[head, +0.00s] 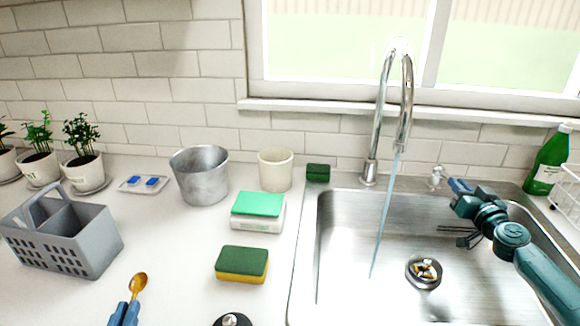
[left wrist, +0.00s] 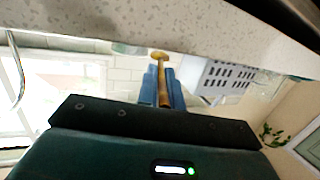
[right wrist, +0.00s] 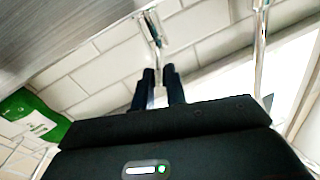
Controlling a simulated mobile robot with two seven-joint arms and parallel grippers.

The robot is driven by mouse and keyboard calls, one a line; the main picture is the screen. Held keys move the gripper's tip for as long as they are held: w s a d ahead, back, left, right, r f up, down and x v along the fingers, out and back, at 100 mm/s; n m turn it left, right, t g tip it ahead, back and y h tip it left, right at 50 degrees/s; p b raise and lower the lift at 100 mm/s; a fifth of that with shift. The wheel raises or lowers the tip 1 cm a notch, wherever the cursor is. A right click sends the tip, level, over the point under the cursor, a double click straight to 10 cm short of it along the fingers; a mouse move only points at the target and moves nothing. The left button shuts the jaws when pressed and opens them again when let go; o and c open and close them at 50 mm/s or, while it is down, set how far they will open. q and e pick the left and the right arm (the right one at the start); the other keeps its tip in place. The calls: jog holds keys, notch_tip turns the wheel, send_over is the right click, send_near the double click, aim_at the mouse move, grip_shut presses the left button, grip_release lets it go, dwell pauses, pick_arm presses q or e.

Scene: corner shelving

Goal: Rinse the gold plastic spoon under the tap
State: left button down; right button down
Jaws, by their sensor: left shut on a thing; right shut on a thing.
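The gold plastic spoon (head: 138,282) is upright, bowl up, over the counter at the lower left. My left gripper (head: 130,304) is shut on its handle; the spoon also shows between the blue fingers in the left wrist view (left wrist: 160,75). The tap (head: 406,95) is an arched chrome spout behind the sink (head: 345,215). A stream of water (head: 386,215) falls from it into the basin. My right gripper (head: 456,186) is shut on the small tap handle (head: 436,175) right of the spout. In the right wrist view the handle (right wrist: 152,30) reaches between the dark fingers.
A green bottle (head: 547,165) and a white rack (head: 568,198) are at the right.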

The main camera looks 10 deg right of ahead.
jog(key=c, duration=1.4)
grip_release()
jog(key=shift+c, duration=0.2)
jog(key=shift+s, duration=0.15)
pick_arm(q)
jog(key=shift+r+p, duration=0.25)
jog(key=shift+p, duration=0.05)
pick_arm(e)
jog(key=s+a, duration=0.1)
jog(key=s, duration=1)
jog(key=shift+s+a, duration=0.25)
jog(key=shift+s, duration=0.1)
jog(key=shift+a, duration=0.1)
